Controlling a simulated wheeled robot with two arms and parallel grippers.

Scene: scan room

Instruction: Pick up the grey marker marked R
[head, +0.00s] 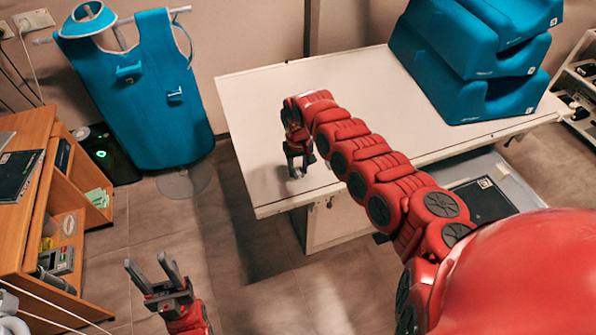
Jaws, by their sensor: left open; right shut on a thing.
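My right gripper (298,172) is at the left part of the white table, pointing down close to its top. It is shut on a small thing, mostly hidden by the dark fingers. This fits the grey marker, but its shape and any letter R are too small to make out. No other marker shows on the table. My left gripper (148,272) is open and empty, low over the floor at the lower left, well away from the table.
The white table (255,100) has clear room around my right gripper. Blue foam blocks (470,60) are stacked at its right end. A blue apron (150,95) hangs at the back left. A wooden desk (30,190) stands at the left. Tiled floor lies between.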

